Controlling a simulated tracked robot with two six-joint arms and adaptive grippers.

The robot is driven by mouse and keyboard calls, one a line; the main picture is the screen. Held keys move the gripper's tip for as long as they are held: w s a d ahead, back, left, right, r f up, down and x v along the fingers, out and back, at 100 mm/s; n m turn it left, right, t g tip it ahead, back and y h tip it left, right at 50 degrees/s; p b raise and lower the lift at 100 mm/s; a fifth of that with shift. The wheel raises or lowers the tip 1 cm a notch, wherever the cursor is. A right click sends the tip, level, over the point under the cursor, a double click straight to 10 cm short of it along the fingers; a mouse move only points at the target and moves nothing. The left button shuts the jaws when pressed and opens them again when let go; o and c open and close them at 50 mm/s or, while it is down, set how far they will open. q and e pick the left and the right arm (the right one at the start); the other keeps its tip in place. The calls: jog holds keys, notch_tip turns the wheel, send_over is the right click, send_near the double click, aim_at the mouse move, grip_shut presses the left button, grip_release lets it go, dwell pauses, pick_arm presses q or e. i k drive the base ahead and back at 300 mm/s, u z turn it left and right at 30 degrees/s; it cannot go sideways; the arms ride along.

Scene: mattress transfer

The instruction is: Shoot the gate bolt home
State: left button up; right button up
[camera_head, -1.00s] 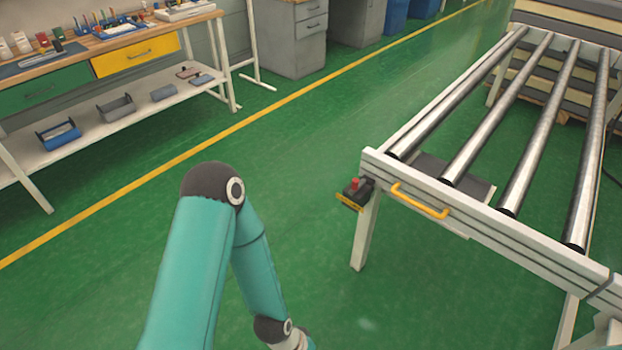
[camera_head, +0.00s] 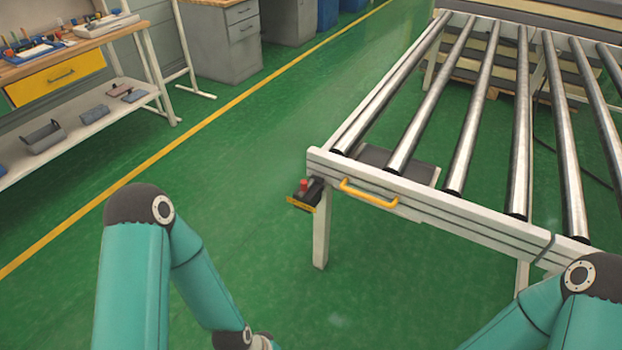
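A roller table with a white frame (camera_head: 430,212) and several steel rollers stands at the right. A yellow handle (camera_head: 368,193) is fixed on its front rail near the left corner. A small dark box with a red button (camera_head: 304,187) is mounted at that corner. I cannot make out a gate bolt. My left arm comes up at the lower left and my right arm at the lower right. Both arms bend down out of the picture, so neither gripper shows. Both arms are apart from the handle in the picture.
A workbench with a yellow drawer (camera_head: 55,78) and a lower shelf (camera_head: 82,128) stands at the left. A grey cabinet (camera_head: 225,45) stands at the back. Stacked slabs (camera_head: 500,42) lie behind the rollers. The green floor between bench and roller table is clear.

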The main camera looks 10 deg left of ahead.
aim_at(305, 185)
jog(key=i, duration=0.9)
jog(key=u, duration=0.05)
